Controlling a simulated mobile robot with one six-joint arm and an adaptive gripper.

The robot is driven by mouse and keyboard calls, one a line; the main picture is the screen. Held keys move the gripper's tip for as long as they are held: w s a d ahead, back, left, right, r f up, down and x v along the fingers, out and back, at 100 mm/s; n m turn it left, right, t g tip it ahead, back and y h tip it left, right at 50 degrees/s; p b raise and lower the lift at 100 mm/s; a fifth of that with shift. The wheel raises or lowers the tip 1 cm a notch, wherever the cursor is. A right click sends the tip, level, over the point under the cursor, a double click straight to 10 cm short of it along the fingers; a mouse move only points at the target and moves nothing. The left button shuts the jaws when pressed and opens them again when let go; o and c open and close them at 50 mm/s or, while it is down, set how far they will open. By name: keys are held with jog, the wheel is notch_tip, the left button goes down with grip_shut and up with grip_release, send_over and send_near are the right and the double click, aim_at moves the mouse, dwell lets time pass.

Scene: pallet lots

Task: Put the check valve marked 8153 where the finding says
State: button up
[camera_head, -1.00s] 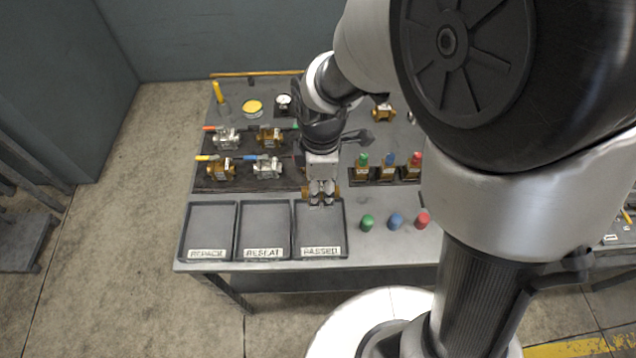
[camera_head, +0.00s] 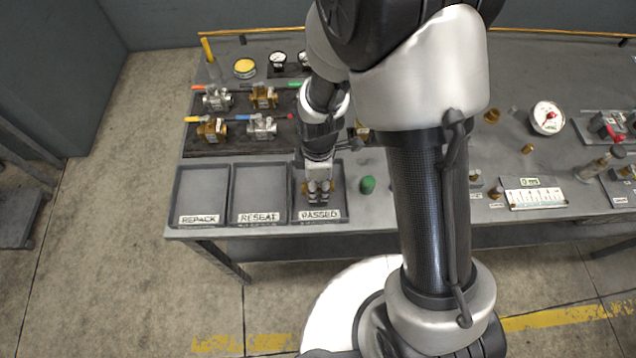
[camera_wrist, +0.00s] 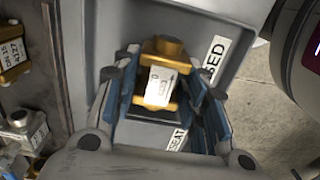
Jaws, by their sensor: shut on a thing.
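My gripper (camera_head: 319,190) is over the tray labelled PASSED (camera_head: 341,206). In the wrist view its blue-lined fingers are closed on a brass check valve (camera_wrist: 167,48) with a white tag; the tag's marking is too small to read surely. Whether the valve touches the tray floor cannot be told. The tray labelled RESEAT (camera_head: 258,190) is beside it, and the tray labelled REPACK (camera_head: 202,190) is at the far left; both look empty. No written finding is readable here.
Several valves with coloured handles (camera_head: 262,128) stand on a dark mat behind the trays. A green cap (camera_head: 368,184) is just right of the PASSED tray. Gauges (camera_head: 547,118) and a white scale plate (camera_head: 535,197) lie further right. My arm hides the middle of the bench.

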jog(key=shift+f, duration=0.15)
jog(key=o, duration=1.4)
notch_tip(320, 180, up, 12)
jog(key=p, duration=0.4)
jog(key=shift+r, duration=0.25)
